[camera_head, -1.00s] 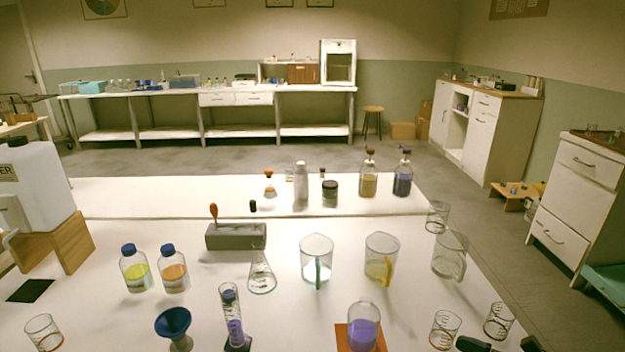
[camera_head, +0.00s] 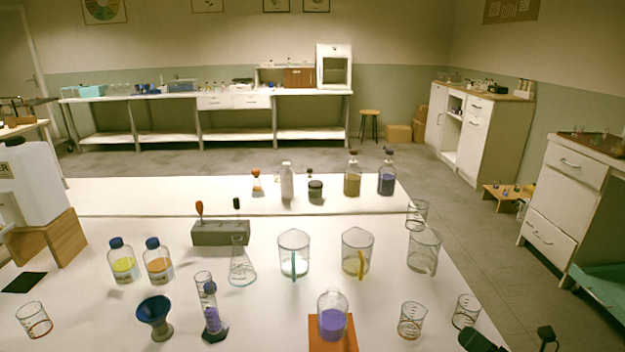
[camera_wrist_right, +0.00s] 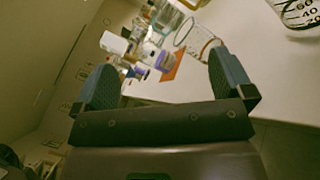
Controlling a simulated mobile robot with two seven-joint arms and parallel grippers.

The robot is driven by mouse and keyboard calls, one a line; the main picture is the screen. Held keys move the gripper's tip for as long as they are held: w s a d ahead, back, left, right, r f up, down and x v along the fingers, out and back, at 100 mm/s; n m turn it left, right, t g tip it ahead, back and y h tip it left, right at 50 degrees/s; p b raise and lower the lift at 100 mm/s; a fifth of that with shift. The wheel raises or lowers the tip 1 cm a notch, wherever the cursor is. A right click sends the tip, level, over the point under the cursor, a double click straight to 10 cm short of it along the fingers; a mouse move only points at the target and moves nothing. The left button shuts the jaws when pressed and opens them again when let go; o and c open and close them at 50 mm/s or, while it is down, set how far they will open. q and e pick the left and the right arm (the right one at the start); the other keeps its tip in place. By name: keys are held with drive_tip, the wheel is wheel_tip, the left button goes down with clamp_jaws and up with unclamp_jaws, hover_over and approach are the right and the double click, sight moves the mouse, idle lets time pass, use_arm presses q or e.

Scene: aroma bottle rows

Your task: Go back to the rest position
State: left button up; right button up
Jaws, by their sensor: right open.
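My right gripper (camera_head: 512,339) shows at the bottom right edge of the head view, its dark fingers apart. In the right wrist view the gripper (camera_wrist_right: 165,78) is open with nothing between its fingers. A bottle of purple liquid (camera_head: 332,322) stands upright on an orange mat (camera_head: 319,340), left of the gripper and apart from it. The orange mat also shows in the wrist view (camera_wrist_right: 174,66), beyond the fingers. My left gripper is in neither view.
Glass beakers (camera_head: 412,320) and (camera_head: 466,310) stand close to the right gripper. A measuring cylinder (camera_head: 207,295), a blue funnel (camera_head: 155,312), capped bottles (camera_head: 122,264) and jugs (camera_head: 357,250) stand on the white table.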

drive_tip(key=s+a+f+m+g+h+p, duration=0.1)
drive_tip(key=s+f+m+h, duration=0.4)
drive_tip(key=s+m, duration=0.7)
drive_tip(key=s+a+f+m+g+h+p, duration=0.2)
drive_tip(key=s+f+m+h, duration=0.4)
drive_tip(key=s+m, duration=0.6)
drive_tip(key=f+m+g, duration=0.1)
drive_tip(key=m, duration=0.7)
drive_tip(key=shift+s+a+f+g, duration=0.2)
drive_tip(key=shift+s+f+g, duration=0.05)
drive_tip(key=shift+f+g, duration=0.15)
